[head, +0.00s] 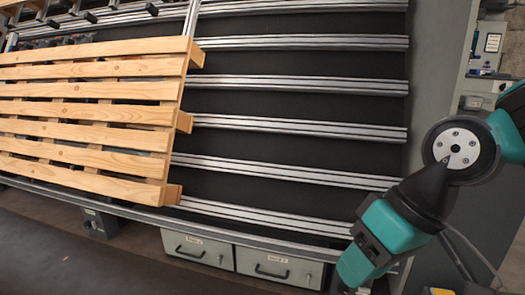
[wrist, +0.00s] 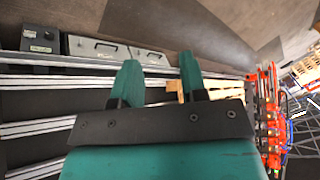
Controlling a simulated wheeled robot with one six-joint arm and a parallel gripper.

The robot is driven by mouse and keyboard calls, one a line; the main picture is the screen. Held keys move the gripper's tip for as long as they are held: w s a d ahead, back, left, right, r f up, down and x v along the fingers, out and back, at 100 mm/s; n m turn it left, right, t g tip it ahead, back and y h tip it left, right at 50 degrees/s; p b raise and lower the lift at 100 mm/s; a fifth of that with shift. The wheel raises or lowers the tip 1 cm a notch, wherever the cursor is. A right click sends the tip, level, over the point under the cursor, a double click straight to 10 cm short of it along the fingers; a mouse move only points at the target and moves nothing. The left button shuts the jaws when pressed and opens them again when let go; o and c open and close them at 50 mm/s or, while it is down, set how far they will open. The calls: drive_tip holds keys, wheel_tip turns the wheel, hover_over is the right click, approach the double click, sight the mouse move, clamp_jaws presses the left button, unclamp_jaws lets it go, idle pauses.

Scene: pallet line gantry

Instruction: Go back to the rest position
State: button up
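My gripper (wrist: 159,64) shows in the wrist view with its two teal fingers well apart and nothing between them. In the head view my teal and black arm is bent at the right side, its lower end angled down in front of the line's right end. The fingertips cannot be made out there. A wooden pallet (head: 85,105) lies on the rails at the left, apart from my arm. Part of pale wood (wrist: 195,88) shows behind the right finger in the wrist view.
Silver rails (head: 300,125) cross a dark bed, bare right of the pallet. Grey drawers (head: 277,266) sit below the front edge. A grey post (head: 436,75) and cabinet stand at right. Red equipment (wrist: 270,120) shows at right in the wrist view. Floor (wrist: 200,25) looks clear.

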drive_tip(key=s+d+n, duration=0.1)
drive_tip(key=s+d, duration=0.1)
drive_tip(key=s, duration=0.4)
wheel_tip(320, 180, up, 34)
drive_tip(key=s+g+h+p, duration=0.1)
drive_tip(key=p, duration=3.3)
drive_tip(key=shift+a, duration=0.15)
drive_tip(key=shift+s, duration=0.1)
